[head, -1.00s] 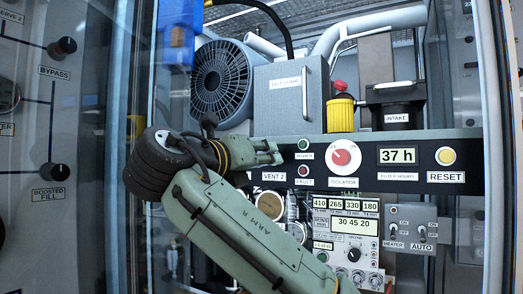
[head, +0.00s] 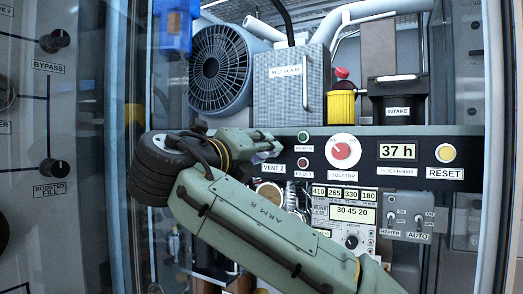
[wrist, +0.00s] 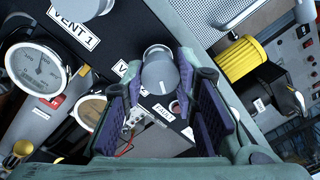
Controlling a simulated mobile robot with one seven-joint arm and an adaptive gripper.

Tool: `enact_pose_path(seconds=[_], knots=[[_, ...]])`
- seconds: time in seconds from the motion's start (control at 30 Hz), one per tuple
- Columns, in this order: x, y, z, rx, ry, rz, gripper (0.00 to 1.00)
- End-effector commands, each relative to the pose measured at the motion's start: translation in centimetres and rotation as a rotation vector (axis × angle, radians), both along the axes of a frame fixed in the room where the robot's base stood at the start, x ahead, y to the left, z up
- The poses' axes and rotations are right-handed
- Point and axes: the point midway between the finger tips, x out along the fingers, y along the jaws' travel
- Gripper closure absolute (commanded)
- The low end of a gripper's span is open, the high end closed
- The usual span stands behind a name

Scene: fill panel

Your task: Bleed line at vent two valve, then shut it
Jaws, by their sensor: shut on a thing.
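The vent two valve is a grey round knob with a white mark (wrist: 160,74), seen between my fingers in the wrist view. My gripper (wrist: 168,98) is shut on this knob, with a purple-padded finger on each side. In the head view my gripper (head: 268,143) is at the dark panel strip, just above the "VENT 2" label (head: 273,168). The knob is mostly hidden there by my fingers. In the wrist view the label beside the knob is partly covered, and a "VENT 1" label (wrist: 74,27) shows at upper left.
Round gauges (wrist: 38,70) sit beside the knob. The red isolator dial (head: 342,151), the filter-hours display (head: 397,151) and the yellow reset button (head: 445,153) are to the right. A yellow ribbed cap (head: 341,107) and a grey box (head: 291,85) stand above.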

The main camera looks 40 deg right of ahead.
Motion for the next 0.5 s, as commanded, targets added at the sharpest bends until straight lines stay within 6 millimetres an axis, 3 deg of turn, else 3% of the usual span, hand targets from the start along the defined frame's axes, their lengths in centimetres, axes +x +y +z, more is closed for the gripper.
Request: enact_pose_path(seconds=[0.2,0.23,0.5], knots=[[-0.06,-0.05,-0.19,0.004,0.002,-0.003,1.0],[-0.06,-0.04,-0.19,0.003,0.002,-0.002,0.71],[-0.02,-0.01,-0.08,0.002,-0.001,-0.001,0.53]])
